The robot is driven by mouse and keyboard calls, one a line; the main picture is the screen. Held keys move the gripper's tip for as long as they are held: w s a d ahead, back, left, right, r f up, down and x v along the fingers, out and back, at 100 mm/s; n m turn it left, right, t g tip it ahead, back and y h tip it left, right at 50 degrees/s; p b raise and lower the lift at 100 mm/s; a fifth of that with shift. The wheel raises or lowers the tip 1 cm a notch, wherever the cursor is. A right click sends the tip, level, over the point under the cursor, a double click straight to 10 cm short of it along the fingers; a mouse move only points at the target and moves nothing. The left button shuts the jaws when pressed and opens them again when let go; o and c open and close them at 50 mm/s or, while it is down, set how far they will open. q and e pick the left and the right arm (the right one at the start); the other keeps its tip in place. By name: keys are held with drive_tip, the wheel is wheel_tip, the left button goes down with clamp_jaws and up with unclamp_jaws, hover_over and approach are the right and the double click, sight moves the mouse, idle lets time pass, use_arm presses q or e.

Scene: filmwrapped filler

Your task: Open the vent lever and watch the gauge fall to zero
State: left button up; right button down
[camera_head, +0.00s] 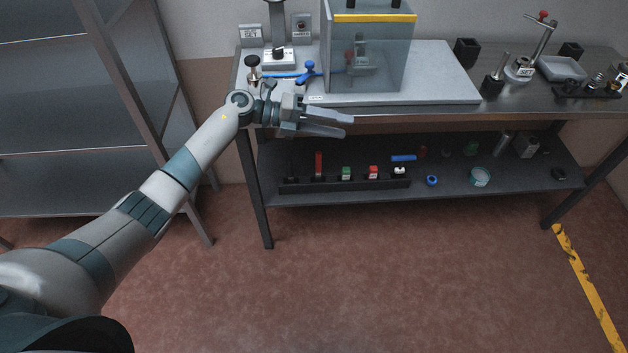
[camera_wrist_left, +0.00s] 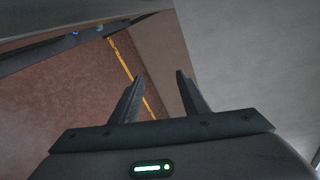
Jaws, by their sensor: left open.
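A blue lever-like handle (camera_head: 308,71) stands on the pale base plate (camera_head: 440,75) of the bench rig, in front of the clear box, and is probably the vent lever. A blue line (camera_head: 280,75) runs left from it. I cannot make out a gauge face or reading. My left gripper (camera_head: 347,126) is open and empty, at the bench's front edge, nearer than the blue handle and apart from it. Its two fingers also show in the left wrist view (camera_wrist_left: 160,76) with nothing between them. My right gripper is not in view.
A clear box (camera_head: 368,50) with a yellow strip stands on the plate. A black-topped knob (camera_head: 252,64) is at its left end. A lower shelf (camera_head: 450,184) holds several small parts. A grey rack (camera_head: 85,110) stands left. The floor (camera_head: 400,270) in front is clear.

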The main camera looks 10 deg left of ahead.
use_arm(q)
drive_tip(key=s+a+f+n+t+y, duration=0.1)
drive_tip(key=a+f+n+t, duration=0.1)
drive_tip(key=f+n+t, duration=0.2)
drive_tip(key=a+f+n+t+y, duration=0.2)
drive_tip(key=f+n+t, duration=0.3)
drive_tip(key=f+n, duration=0.6)
drive_tip(key=shift+s+a+f+n+b, duration=0.35)
drive_tip(key=shift+a+f, duration=0.2)
drive_tip(key=shift+f, duration=2.55)
